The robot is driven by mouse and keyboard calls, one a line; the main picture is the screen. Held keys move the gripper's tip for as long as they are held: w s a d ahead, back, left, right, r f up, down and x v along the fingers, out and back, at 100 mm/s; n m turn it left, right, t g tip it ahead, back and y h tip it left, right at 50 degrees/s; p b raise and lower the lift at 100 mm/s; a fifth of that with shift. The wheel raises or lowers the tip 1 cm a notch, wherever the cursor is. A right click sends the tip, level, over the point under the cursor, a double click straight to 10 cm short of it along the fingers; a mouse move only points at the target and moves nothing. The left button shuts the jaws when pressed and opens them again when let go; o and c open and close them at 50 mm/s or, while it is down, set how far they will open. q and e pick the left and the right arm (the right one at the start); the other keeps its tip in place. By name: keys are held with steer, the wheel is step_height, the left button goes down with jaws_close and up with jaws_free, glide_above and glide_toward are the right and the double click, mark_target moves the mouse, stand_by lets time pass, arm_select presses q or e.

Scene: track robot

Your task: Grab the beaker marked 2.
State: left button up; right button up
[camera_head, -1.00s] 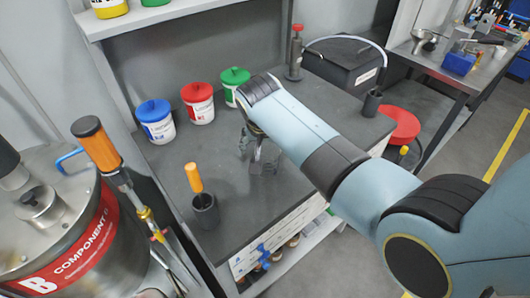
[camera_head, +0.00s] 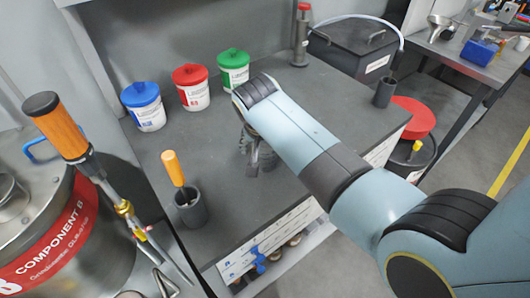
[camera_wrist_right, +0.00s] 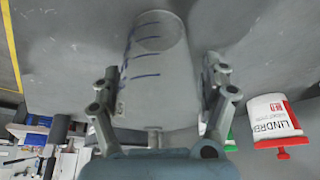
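A translucent grey beaker with blue graduation lines (camera_wrist_right: 155,75) fills the middle of the right wrist view. I cannot read a number on it. My right gripper (camera_wrist_right: 160,85) has one finger on each side of the beaker, with small gaps showing near the fingertips, so it looks open around it. In the head view my right gripper (camera_head: 257,152) is low over the grey table (camera_head: 300,120), and the beaker is mostly hidden behind the gripper and arm. My left gripper is not in view.
Tubs with blue (camera_head: 143,105), red (camera_head: 191,88) and green (camera_head: 233,68) lids stand along the table's back. A dark cup (camera_head: 190,208) with an orange-handled tool stands front left. A steel Component B drum (camera_head: 65,235) is at left. The table's middle is clear.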

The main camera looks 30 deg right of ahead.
steer(key=shift+w+d, duration=0.1)
steer(key=shift+d, duration=0.05)
steer(key=c, duration=0.8)
steer(key=shift+c, duration=0.3)
